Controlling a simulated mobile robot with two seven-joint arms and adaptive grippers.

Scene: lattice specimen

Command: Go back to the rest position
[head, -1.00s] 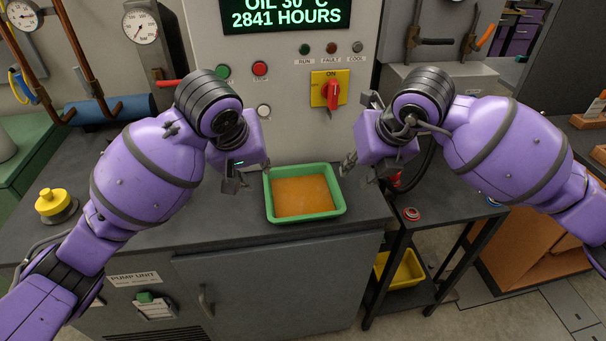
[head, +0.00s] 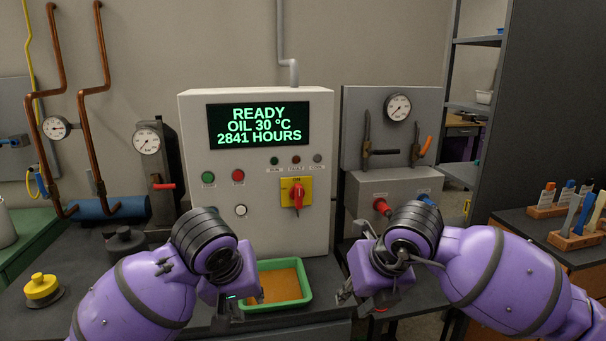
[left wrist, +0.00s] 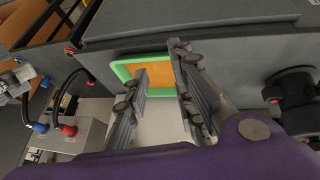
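My left gripper (head: 242,306) is in front of the control cabinet, over the left end of a green tray (head: 308,290) with an orange-brown bottom. In the left wrist view its two fingers (left wrist: 160,64) stand apart with nothing between them, and the tray (left wrist: 118,70) lies beyond them. My right gripper (head: 356,302) is to the right of the tray, its fingers apart and empty. Both arms are bent, with the grippers facing inward.
The control cabinet (head: 257,225) shows READY, OIL 30 °C and 2841 HOURS, and has a red rotary switch (head: 297,195). A yellow knob (head: 41,287) and a dark knob (head: 124,242) stand at left. A valve panel (head: 392,130) and a tool bench (head: 540,229) are at right.

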